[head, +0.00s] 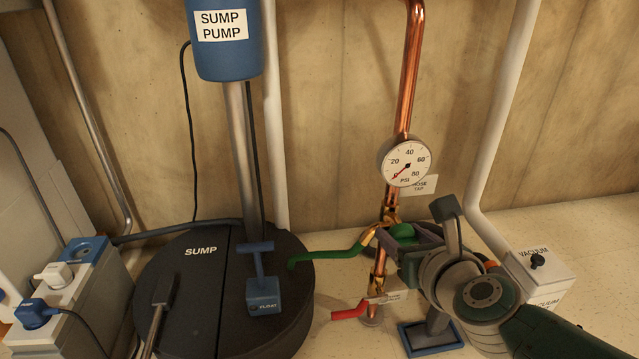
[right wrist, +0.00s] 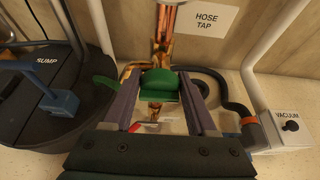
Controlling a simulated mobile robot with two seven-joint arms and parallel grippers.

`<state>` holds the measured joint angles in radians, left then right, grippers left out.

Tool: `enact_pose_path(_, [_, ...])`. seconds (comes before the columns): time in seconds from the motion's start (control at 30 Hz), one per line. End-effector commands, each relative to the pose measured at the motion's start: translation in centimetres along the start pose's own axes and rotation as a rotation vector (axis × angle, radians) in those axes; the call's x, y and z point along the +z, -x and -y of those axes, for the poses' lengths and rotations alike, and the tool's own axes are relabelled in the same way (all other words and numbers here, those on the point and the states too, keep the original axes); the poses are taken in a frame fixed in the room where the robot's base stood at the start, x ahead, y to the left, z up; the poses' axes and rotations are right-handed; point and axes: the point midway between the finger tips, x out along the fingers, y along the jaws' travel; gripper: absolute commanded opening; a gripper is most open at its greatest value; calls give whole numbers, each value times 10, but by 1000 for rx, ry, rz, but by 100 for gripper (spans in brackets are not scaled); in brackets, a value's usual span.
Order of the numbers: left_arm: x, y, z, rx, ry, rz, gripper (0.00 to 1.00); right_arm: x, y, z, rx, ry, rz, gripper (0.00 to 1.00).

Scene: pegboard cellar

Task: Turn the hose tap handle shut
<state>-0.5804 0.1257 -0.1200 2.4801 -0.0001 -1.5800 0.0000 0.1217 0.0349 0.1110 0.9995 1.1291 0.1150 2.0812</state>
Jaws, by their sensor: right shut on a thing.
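The hose tap sits on a vertical copper pipe (head: 409,70) below the gauge, by a white "HOSE TAP" label (right wrist: 210,18). Its green handle (right wrist: 160,84) lies between the two fingers of my right gripper (right wrist: 161,97). The handle also shows in the head view (head: 403,231), partly hidden by my gripper (head: 408,238). The right gripper is shut on this handle. A green hose (head: 335,252) curves left from the brass spout toward the sump lid. My left gripper is not in view.
A red lever (head: 349,312) sits lower on the copper pipe. A pressure gauge (head: 406,162) is above the tap. A white vacuum box (head: 541,272) and pipe stand right. The black sump lid (head: 200,285) with a blue float lever (head: 262,285) lies left.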

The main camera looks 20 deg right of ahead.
Motion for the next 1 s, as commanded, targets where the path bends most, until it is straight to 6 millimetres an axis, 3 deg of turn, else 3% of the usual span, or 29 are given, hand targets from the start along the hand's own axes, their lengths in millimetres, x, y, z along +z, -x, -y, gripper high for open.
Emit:
enact_pose_path(0.47, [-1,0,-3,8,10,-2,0,0,0,-1,-43,100,-1,1])
enact_pose_path(1.0, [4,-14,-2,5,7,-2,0,-4,-1,-4,-227,545,-1,2])
